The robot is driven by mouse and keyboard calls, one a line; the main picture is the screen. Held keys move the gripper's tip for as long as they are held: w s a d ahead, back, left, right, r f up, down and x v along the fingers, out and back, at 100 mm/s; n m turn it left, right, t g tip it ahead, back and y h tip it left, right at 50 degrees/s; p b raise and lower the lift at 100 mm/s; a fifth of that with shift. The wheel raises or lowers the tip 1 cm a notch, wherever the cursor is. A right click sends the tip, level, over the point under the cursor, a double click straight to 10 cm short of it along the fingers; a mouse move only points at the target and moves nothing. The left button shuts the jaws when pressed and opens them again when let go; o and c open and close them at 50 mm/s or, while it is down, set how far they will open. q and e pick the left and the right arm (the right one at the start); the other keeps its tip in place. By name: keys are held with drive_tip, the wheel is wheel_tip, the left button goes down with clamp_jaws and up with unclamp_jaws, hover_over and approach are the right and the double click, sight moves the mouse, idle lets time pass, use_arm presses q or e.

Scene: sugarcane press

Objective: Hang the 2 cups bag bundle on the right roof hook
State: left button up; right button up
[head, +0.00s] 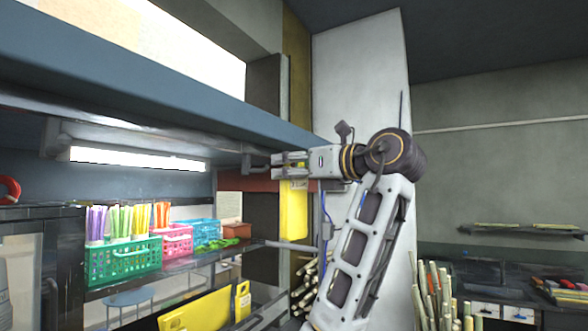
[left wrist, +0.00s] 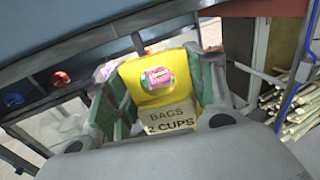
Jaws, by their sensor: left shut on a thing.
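The yellow bag bundle (head: 293,212) hangs below my left gripper (head: 264,160) in the head view. The left wrist view shows the yellow bundle (left wrist: 160,75) between the green-padded fingers, with a label reading "BAGS 2 CUPS". My left gripper is shut on it, holding it close under the blue roof edge (head: 190,95). The right roof hook cannot be made out clearly, and I cannot tell whether the bundle touches one. My right gripper is not in view.
A shelf at left carries a green basket (head: 123,262) of coloured straws, a pink basket (head: 174,240) and a blue basket (head: 206,233). Another yellow piece (head: 242,301) shows low in front. Cane stalks (head: 440,300) stand at lower right. A white pillar (head: 360,75) rises behind my arm.

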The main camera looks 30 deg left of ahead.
use_arm(q)
drive_tip(key=shift+a, duration=0.25)
drive_tip(key=shift+w+a+f, duration=0.1)
drive_tip(key=shift+a+f, duration=0.05)
drive_tip(key=shift+a, duration=1.25)
drive_tip(key=shift+w+a+f, duration=0.1)
drive_tip(key=shift+w+a, duration=0.05)
drive_tip(key=shift+a, duration=1.25)
drive_tip(key=shift+w+a+f, duration=0.1)
drive_tip(key=shift+a+f, duration=0.05)
drive_tip(key=shift+a, duration=1.25)
drive_tip(key=shift+a+f+b, duration=0.3)
drive_tip(key=shift+a+f, duration=0.05)
drive_tip(key=shift+a, duration=0.15)
drive_tip(key=shift+a+f, duration=0.1)
drive_tip(key=o, duration=1)
drive_tip(key=shift+v, duration=6)
